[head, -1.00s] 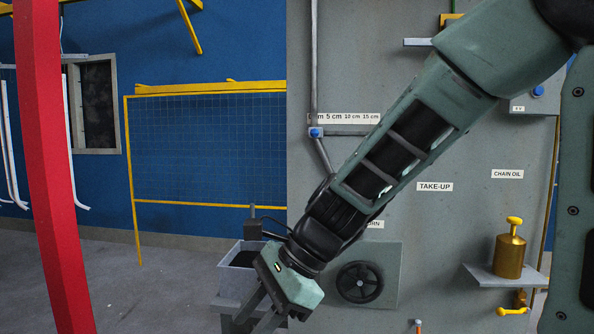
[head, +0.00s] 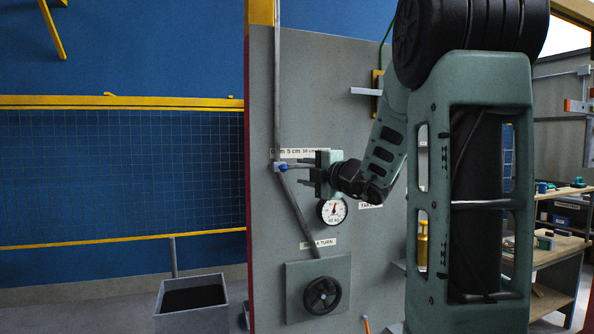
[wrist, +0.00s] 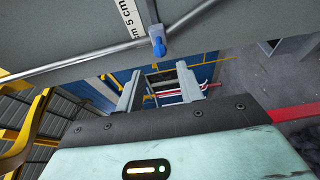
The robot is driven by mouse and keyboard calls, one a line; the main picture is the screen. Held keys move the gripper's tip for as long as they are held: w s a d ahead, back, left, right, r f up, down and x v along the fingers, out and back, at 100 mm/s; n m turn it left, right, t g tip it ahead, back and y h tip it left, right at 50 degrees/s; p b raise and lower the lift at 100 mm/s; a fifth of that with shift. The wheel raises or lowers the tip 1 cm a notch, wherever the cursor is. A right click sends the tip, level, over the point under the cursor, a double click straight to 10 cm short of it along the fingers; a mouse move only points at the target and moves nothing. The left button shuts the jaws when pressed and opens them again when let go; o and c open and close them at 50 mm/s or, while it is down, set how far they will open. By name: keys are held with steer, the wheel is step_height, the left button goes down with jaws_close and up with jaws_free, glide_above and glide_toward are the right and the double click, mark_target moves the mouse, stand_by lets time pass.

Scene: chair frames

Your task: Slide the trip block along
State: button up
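The trip block (head: 283,167), a small grey piece with a blue knob, sits near the left end of a horizontal rail under the centimetre scale (head: 300,152). In the wrist view, the blue knob (wrist: 158,46) shows on the silver rail, beyond the fingers. My gripper (head: 303,171) is just right of the block in the head view, fingers pointing left. The two fingers (wrist: 158,88) are apart with nothing between them. They appear clear of the block. My gripper hides part of the rail and scale.
A round dial (head: 333,211) hangs just under my gripper. A black handwheel (head: 322,295) is lower on the grey panel. A shelf bracket (head: 366,92) sticks out above. A grey bin (head: 192,301) stands on the floor at left.

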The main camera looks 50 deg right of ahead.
mark_target(286, 169)
steer(key=x, duration=0.8)
steer(key=shift+b, duration=0.3)
steer(key=shift+c, duration=0.4)
steer(key=c, duration=0.7)
steer(key=s+d+p, duration=0.3)
steer(key=s+d, duration=0.2)
steer(key=d, duration=0.3)
steer(key=shift+s+d+f+p, duration=0.15)
steer(key=shift+p, duration=0.2)
steer(key=o, duration=0.5)
steer(key=shift+d, duration=0.1)
steer(key=o, duration=0.5)
steer(key=shift+s, duration=0.15)
steer(key=b+v, duration=0.6)
steer(key=v, duration=1.1)
steer(key=shift+s, duration=0.15)
